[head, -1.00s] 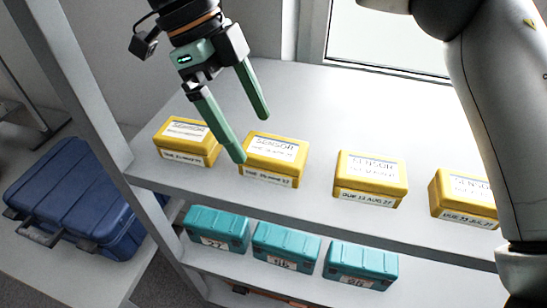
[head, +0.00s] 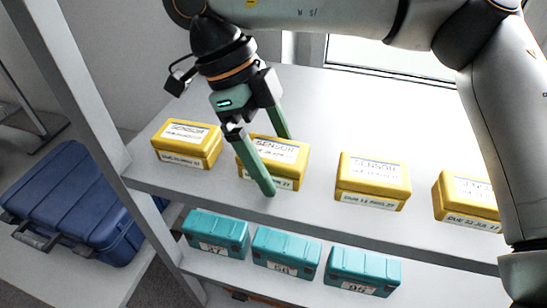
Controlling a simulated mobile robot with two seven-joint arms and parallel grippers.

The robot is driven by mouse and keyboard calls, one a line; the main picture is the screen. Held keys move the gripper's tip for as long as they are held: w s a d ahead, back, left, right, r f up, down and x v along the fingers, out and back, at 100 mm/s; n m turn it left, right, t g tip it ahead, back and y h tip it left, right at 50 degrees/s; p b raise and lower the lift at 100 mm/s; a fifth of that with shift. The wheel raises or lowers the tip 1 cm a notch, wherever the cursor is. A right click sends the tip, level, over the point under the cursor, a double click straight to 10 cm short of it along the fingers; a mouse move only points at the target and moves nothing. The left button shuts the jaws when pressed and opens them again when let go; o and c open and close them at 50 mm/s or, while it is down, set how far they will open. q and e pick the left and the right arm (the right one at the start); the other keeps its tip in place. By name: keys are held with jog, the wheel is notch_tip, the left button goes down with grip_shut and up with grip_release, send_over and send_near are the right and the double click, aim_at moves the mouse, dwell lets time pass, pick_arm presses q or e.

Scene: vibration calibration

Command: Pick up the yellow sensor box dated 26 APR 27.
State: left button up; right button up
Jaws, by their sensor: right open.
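Several yellow sensor boxes stand in a row on the upper shelf. The far left box (head: 187,144) has a date too blurred to read. The second box (head: 287,157) is partly covered by my gripper; its date ends in 27, the rest unclear. The third box (head: 372,181) seems to read 13 AUG 27. The fourth box (head: 466,197) seems to read JUL 27, its day unclear. My right gripper (head: 277,163) is open over the second box, one green finger in front of it and one behind. I cannot tell whether they touch it. My left gripper is out of view.
Teal numbered cases (head: 286,252) stand on the lower shelf. A blue case (head: 70,200) is at the left, beyond the shelf upright (head: 83,95). The upper shelf (head: 325,115) is clear behind the boxes. My right arm spans the top and right.

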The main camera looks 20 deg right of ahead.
jog(key=shift+f, duration=0.2)
jog(key=c, duration=1.5)
